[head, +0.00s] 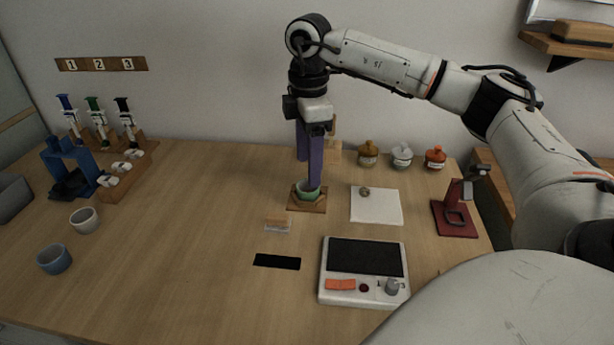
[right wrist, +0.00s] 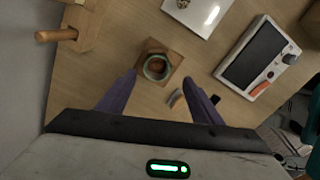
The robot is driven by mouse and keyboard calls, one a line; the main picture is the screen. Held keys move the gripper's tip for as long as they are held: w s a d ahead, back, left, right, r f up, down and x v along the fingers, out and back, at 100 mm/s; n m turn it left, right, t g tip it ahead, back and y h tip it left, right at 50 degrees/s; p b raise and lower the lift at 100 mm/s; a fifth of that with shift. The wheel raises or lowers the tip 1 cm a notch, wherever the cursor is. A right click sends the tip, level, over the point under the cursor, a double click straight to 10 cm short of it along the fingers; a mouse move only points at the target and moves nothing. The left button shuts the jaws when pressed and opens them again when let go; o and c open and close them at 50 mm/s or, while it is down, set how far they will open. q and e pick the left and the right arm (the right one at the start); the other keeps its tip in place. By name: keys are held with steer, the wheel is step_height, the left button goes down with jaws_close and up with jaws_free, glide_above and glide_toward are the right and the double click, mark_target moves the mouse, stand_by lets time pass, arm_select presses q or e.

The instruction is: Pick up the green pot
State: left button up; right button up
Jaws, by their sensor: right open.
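The green pot (head: 309,193) is a small round vessel standing on a wooden block (head: 294,205) near the middle of the table. In the right wrist view the pot (right wrist: 156,68) shows as a green ring with something brown inside, on its square wooden base (right wrist: 176,57). My right gripper (head: 310,180) hangs straight down over the pot, with purple fingers that partly hide it in the head view. My left gripper is not in view.
A white pad (head: 376,212) and a device with a dark screen (head: 364,257) lie to the right. A small card holder (head: 277,226) and a black strip (head: 277,262) lie in front. Cups (head: 85,220) and a syringe rack (head: 122,180) stand left. Lidded jars (head: 402,157) stand behind.

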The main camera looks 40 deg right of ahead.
mark_target(308, 191)
steer(key=shift+w+d+f, duration=0.1)
steer(key=shift+f, duration=1.3)
steer(key=shift+w+d+f, duration=0.1)
steer(key=shift+f, duration=1.25)
steer(key=c, duration=1.1)
